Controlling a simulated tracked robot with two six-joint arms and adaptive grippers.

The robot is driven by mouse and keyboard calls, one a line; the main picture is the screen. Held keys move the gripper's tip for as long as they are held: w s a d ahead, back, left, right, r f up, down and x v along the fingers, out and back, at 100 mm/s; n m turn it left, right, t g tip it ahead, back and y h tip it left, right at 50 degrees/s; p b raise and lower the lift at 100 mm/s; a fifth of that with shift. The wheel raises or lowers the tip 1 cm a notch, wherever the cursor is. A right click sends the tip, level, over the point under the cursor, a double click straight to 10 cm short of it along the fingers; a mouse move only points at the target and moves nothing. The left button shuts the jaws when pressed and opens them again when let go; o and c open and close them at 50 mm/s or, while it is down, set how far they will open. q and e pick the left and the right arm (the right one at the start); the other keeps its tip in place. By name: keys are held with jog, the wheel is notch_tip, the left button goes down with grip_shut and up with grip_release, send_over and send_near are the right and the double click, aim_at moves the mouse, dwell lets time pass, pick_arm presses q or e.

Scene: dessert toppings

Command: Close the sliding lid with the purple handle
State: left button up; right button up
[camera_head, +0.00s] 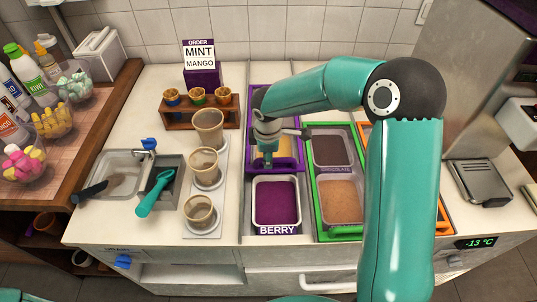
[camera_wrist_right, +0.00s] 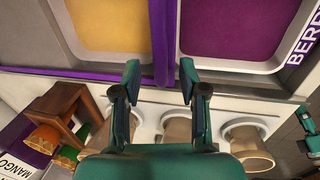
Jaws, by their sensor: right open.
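The sliding lid (camera_head: 250,112) has a purple frame and lies over the far yellow tub (camera_wrist_right: 110,22). Its purple front bar (camera_wrist_right: 160,35) lies between the yellow tub and the berry tub. The near berry tub (camera_head: 275,200) is uncovered, with purple contents that also show in the right wrist view (camera_wrist_right: 225,25). My right gripper (camera_head: 267,160) points down over this bar. In the right wrist view, its open fingertips (camera_wrist_right: 160,68) lie on either side of the bar; whether they touch it is unclear.
A green-framed lid (camera_head: 316,190) and brown tubs stand to the right, partly hidden by my right arm. Several cups (camera_head: 203,165) stand on a pale tray to the left. A wooden cone rack (camera_head: 200,113) and the order sign (camera_head: 200,58) are behind them.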

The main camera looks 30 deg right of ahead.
jog(key=shift+w+f, duration=0.1)
jog(key=shift+f, duration=0.55)
pick_arm(q)
jog(key=shift+s, duration=0.1)
pick_arm(e)
grip_shut()
